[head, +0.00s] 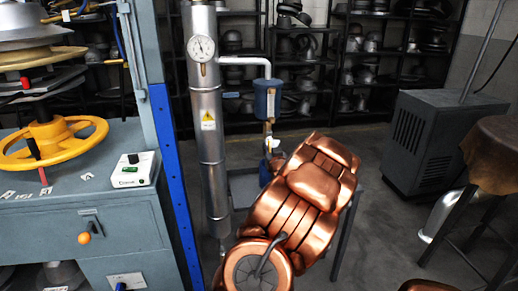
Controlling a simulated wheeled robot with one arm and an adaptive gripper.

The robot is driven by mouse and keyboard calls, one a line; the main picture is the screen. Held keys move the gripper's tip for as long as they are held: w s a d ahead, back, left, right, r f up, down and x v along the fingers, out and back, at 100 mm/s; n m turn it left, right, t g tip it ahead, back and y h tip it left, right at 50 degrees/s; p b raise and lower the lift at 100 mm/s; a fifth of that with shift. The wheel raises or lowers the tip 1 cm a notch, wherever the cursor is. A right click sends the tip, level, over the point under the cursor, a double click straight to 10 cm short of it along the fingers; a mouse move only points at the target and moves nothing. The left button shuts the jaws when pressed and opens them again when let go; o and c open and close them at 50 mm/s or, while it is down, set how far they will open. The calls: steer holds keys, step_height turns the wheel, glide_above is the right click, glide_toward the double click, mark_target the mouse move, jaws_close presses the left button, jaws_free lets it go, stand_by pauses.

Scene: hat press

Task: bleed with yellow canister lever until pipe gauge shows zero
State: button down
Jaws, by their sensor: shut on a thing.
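The pipe gauge (201,48) is a round white dial on the tall silver pipe (211,150). Its dark needle seems to point upward, but the numbers are too small to read. A thin side pipe (245,61) leads from it to a blue canister (267,98).
A blue-grey press with a yellow handwheel (55,143) and a white control box (134,169) stands at left. A dark cabinet (442,140) and a brown-topped stool (497,150) stand at right. Shelves of hat forms line the back. Some floor is clear between.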

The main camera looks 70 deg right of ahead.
steer(key=shift+f, duration=0.1)
stand_by(0.3)
steer(key=c, duration=1.1)
jaws_free()
steer(key=shift+a, duration=0.1)
steer(key=shift+v, duration=5.95)
